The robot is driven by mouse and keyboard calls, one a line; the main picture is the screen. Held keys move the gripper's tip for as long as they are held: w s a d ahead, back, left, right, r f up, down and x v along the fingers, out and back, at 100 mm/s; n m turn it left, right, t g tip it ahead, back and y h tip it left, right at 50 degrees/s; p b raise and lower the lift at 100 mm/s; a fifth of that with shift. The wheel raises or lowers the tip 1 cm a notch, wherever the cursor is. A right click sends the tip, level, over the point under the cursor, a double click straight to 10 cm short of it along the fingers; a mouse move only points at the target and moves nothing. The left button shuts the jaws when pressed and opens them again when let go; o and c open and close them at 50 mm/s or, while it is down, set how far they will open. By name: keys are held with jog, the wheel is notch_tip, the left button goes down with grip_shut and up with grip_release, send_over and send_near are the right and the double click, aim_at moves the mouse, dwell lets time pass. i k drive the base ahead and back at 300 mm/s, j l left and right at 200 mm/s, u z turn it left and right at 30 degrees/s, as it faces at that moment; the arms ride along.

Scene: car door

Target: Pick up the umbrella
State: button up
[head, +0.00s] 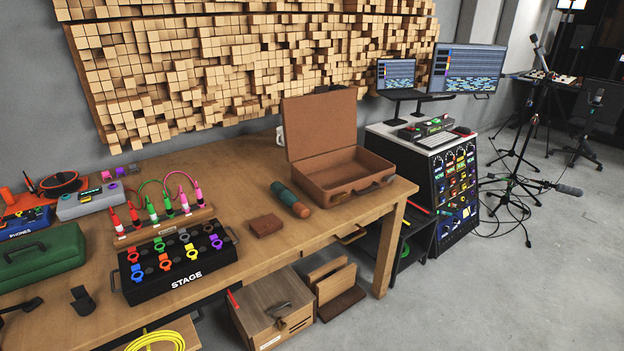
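A short, rounded cylinder, dark green with a brown-orange end, is what I take for the folded umbrella (291,199). It lies on its side on the wooden table (240,245), slanting from upper left to lower right. It is just left of the open brown suitcase (345,183) and appears apart from it. A small brown wallet (265,225) lies to its left. No gripper of mine can be made out in the head view, and nothing is holding the umbrella.
A black STAGE box (180,275) with coloured rings and a rack of coloured plugs (165,228) stand left of the umbrella. A green case (42,256) is far left. Bare tabletop lies in front of the umbrella.

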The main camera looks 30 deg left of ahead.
aim_at(283, 194)
jog(key=i, duration=2.05)
jog(key=i+u, duration=0.35)
jog(key=i+l+u, duration=0.15)
jog(key=u, duration=0.25)
jog(key=i+l+u, duration=0.35)
jog(key=j+u, duration=0.1)
jog(key=u, duration=1)
